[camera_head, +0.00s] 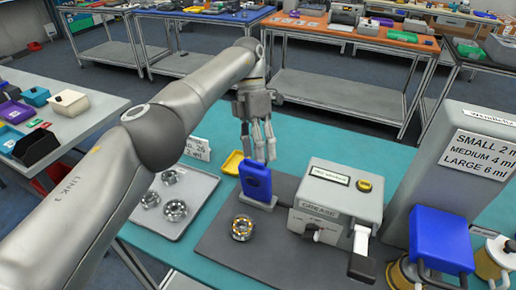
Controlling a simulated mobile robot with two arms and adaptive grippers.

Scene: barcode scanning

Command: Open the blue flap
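A blue flap (255,180) stands upright on a small grey base near the middle of the teal table, left of the grease machine (335,205). My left gripper (261,157) points down, with its fingertips at the flap's top edge. The flap hides part of the fingertips, so I cannot tell whether they touch or grip it. My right gripper is not in view. Another blue block-like part (440,240) sits at the right, in front of a grey box labelled with small, medium and large amounts.
A metal ring-shaped bearing (242,228) lies on the dark mat (262,262) in front of the flap. A grey tray (205,185) with several bearings is at left. A yellow dish (233,163) sits just behind. Other tables with bins stand farther back.

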